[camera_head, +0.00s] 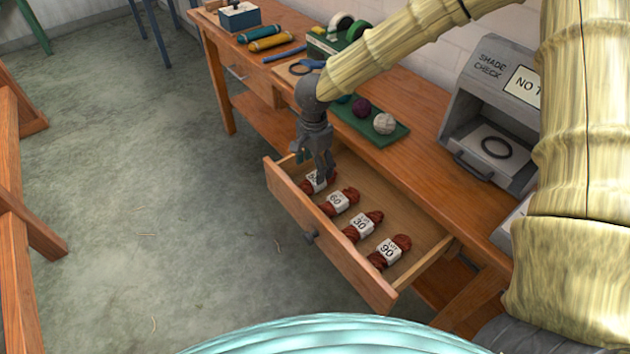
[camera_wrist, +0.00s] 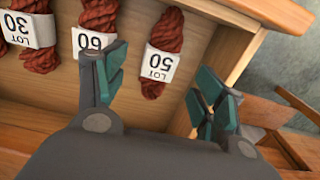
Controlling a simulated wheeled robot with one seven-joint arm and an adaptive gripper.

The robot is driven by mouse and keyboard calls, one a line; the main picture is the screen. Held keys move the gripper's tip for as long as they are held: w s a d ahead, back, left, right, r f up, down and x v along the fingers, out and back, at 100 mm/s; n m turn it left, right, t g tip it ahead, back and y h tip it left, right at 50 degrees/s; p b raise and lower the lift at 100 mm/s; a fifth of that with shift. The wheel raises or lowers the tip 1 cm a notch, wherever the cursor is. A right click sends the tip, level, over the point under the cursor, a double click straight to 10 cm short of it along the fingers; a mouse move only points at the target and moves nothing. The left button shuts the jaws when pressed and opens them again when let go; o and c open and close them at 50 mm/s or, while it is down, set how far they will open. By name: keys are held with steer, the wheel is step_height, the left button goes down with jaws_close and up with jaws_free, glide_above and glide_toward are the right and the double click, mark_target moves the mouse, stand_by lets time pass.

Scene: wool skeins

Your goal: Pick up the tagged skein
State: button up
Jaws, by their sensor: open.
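An open wooden drawer (camera_head: 420,262) holds a row of red-brown skeins with white paper bands. The bands read LOT 90 (camera_head: 390,250), LOT 30 (camera_head: 362,226) and 60 (camera_head: 338,202); the farthest skein (camera_head: 317,182) is partly hidden by my gripper in the head view. In the wrist view its band reads LOT 50 (camera_wrist: 160,63), beside LOT 60 (camera_wrist: 93,40) and LOT 30 (camera_wrist: 30,30). My gripper (camera_head: 318,172) is open and empty, over the far end of the drawer. In the wrist view its fingers (camera_wrist: 158,92) stand apart, with the LOT 50 skein showing between and beyond them.
The drawer's front panel (camera_head: 330,245) and side walls stand close around the row. The bench (camera_head: 420,155) above carries a green tray (camera_head: 365,128) with wool balls and a grey shade-check box (camera_head: 495,115).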

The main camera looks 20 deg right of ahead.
steer(key=shift+w+d+f, duration=0.1)
steer(key=shift+f, duration=3.65)
steer(key=c, duration=1.1)
